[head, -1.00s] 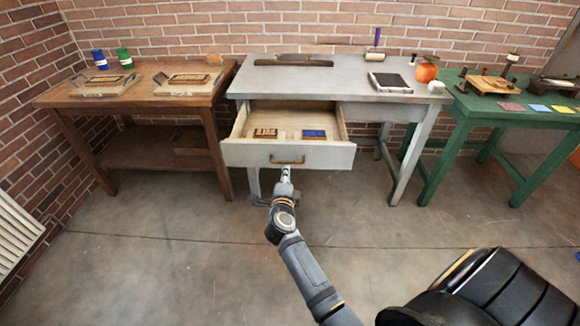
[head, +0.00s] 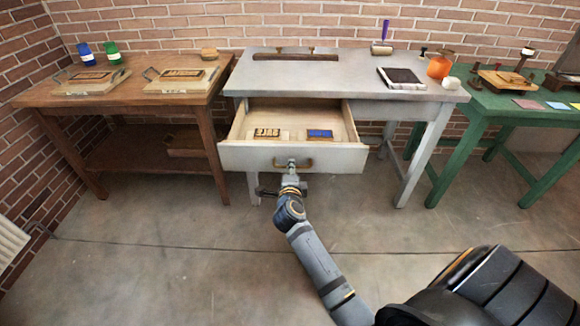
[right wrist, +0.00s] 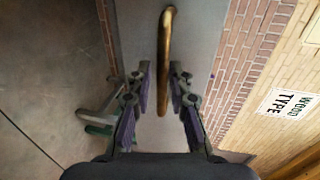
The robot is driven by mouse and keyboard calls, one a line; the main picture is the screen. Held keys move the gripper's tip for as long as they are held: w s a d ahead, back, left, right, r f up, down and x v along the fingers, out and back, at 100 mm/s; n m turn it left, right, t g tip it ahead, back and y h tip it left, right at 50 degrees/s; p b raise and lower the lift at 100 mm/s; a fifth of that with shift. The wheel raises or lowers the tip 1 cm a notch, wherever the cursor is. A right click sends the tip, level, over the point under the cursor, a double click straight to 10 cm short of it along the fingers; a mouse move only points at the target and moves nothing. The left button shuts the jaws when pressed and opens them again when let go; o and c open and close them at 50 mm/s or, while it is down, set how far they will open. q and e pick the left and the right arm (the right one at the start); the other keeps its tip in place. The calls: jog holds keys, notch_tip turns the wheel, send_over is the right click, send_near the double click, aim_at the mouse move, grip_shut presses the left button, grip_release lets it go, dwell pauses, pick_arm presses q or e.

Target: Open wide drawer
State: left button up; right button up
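The wide drawer (head: 240,158) under the grey table stands pulled out, with its inside showing. It holds a type block with raised letters (head: 268,134) and a blue-faced block (head: 320,134). Its brass handle (head: 308,163) is on the front panel. My right gripper (head: 292,166) is at the handle, partly covering it. In the right wrist view the right gripper's (right wrist: 163,85) fingers are apart, one on each side of the brass handle (right wrist: 164,60), with gaps showing. My left gripper is not in view.
A brown table (head: 130,95) stands left, a green table (head: 490,102) right. The floor in front is clear.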

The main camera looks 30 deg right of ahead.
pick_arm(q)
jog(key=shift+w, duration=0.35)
pick_arm(e)
jog(key=shift+w+d, duration=0.1)
grip_shut()
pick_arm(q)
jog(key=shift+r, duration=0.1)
